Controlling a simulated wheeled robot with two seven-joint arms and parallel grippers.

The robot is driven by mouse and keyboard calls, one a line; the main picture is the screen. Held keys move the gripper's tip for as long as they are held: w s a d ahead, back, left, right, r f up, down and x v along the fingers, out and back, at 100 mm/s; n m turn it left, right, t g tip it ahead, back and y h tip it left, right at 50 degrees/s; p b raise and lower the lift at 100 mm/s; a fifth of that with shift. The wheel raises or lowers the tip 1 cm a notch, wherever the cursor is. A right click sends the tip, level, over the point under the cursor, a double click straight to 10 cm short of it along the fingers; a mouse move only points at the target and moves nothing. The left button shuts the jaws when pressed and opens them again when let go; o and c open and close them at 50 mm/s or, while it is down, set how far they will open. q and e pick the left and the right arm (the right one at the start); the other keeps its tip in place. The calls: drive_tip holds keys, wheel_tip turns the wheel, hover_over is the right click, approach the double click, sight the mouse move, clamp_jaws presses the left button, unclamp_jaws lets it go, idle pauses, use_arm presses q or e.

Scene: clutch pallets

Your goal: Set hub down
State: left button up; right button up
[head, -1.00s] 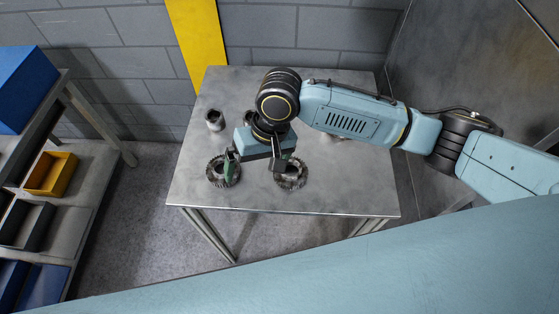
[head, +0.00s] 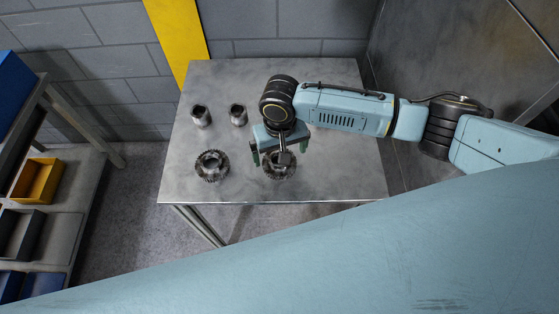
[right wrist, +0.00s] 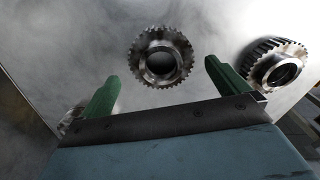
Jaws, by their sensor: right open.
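Two toothed metal hubs with raised round collars rest on the table. The left hub (head: 212,165) is in clear view. The right hub (head: 280,170) is partly covered by my right gripper (head: 279,153). My right gripper is open, with its green fingers spread above the right hub. In the right wrist view, a toothed hub (right wrist: 161,48) shows beyond and between the two fingertips (right wrist: 162,74), with nothing held. Another hub (right wrist: 277,63) shows at the right there. My left gripper is not in view.
The grey metal table (head: 335,175) has free room on its right side. Two metal sleeves (head: 202,117) (head: 238,115) stand at the back left. A shelf rack with a yellow bin (head: 37,180) is at the left, apart from the table.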

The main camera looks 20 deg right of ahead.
sight(271, 171)
wheel_tip(271, 171, down, 4)
drive_tip(key=shift+a+r, duration=0.1)
drive_tip(key=shift+r, duration=0.1)
drive_tip(key=c, duration=1.5)
